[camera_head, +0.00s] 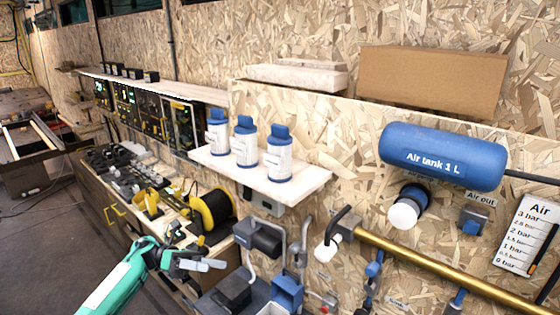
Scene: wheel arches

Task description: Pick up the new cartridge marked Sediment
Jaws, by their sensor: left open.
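Three white cartridges with blue caps and blue bases stand upright in a row on a white wall shelf (300,185): a left one (217,135), a middle one (244,145) and a right one (279,160). Their labels are too small to read, so I cannot tell which is marked Sediment. My left gripper (212,262), on a green arm, is open and empty. It is low in front of the bench, below and left of the shelf, well apart from the cartridges. My right gripper is not in view.
A brass pipe (420,262) with a black-handled valve runs right of the shelf. A blue air tank (442,157) and a white-and-blue round part (408,207) are on the wall. A yellow-and-black reel (208,212) sits on the bench. The shelf's right end is bare.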

